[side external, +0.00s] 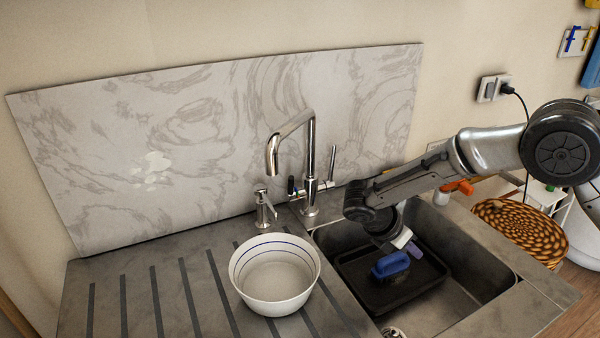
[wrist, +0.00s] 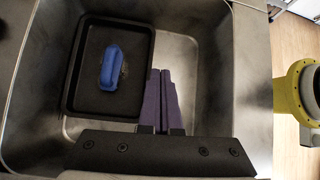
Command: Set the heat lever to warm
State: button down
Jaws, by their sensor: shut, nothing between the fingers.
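A chrome faucet (side external: 308,165) stands behind the sink in the side external view. An upright chrome lever (side external: 331,162) rises on its right side. A small dark handle with a blue part (side external: 291,186) sits at its left. I cannot tell which of these is the heat lever or read its setting. My gripper (side external: 404,239) hangs over the sink, right of the faucet and apart from it. In the wrist view my gripper (wrist: 160,74) has its purple fingers together and holds nothing. The faucet is out of the wrist view.
The sink (side external: 470,290) holds a black tray (side external: 410,290) with a blue brush (side external: 391,265). A white bowl (side external: 275,275) stands on the drainboard, left of the sink. A soap dispenser (side external: 263,210) stands left of the faucet. A patterned basket (side external: 525,230) is at right.

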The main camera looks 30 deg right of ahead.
jog(key=s+a+f+m+g+y, duration=0.3)
jog(key=s+a+m+g+y, duration=0.25)
jog(key=y, duration=0.25)
jog(key=w+a+r+m+y, duration=0.4)
jog(key=w+a+m+y, duration=0.1)
jog(key=a+y, duration=0.35)
jog(key=w+r+m+t+y, duration=0.5)
jog(key=w+r+t+y, duration=0.35)
jog(key=w, duration=0.45)
jog(key=w+d+r+m+t, duration=0.5)
jog(key=w+d+r+t, duration=0.2)
jog(key=w+d+t, duration=0.15)
notch_tip(320, 180, down, 10)
jog(key=g+y, duration=0.1)
jog(key=x, duration=0.9)
jog(key=shift+w+a, duration=0.25)
jog(key=shift+a, duration=0.1)
